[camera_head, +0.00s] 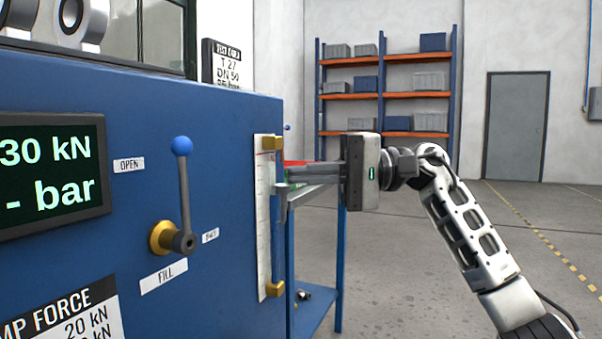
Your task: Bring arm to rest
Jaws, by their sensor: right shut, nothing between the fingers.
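My right arm (465,225) comes in from the lower right and reaches left. My right gripper (285,188) is shut and empty, with its fingers pointing left. In the picture its fingertips lie at the right edge of the blue machine panel, by the white scale strip; whether they touch it I cannot tell. The blue panel (225,130) carries a lever with a blue ball knob (181,146) that stands nearly upright above a brass hub, between the OPEN and FILL labels. My left gripper is not in view.
A display (50,172) reads 30 kN and - bar. The gauge strip (264,215) with brass ends runs down the panel's right edge. A blue stand (340,270) is behind the gripper. Shelves (385,95) and a grey door (515,125) are far back. Open floor lies right.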

